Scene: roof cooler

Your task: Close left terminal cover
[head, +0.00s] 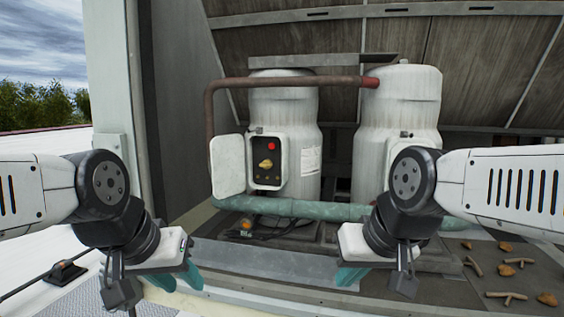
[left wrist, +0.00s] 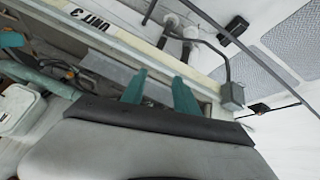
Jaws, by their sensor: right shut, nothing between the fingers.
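The left terminal cover (head: 227,165) is a pale panel standing swung out to the left of the terminal box (head: 267,163) on the left white tank (head: 285,105). The box front is exposed, with a red button and a yellow knob. My left gripper (head: 176,279) is low at the front left, below and apart from the cover. Its teal fingers are apart and empty, as the left wrist view also shows (left wrist: 160,91). My right gripper (head: 350,276) is low in front of the right tank (head: 406,100), shut and empty; its fingertips are partly hidden.
A rusty pipe (head: 290,82) arches above the box and cover. A green pipe (head: 290,208) runs across below them. A grey metal ledge (head: 270,262) lies in front. Twigs and leaves (head: 507,271) litter the floor at right. A post (head: 140,100) stands at left.

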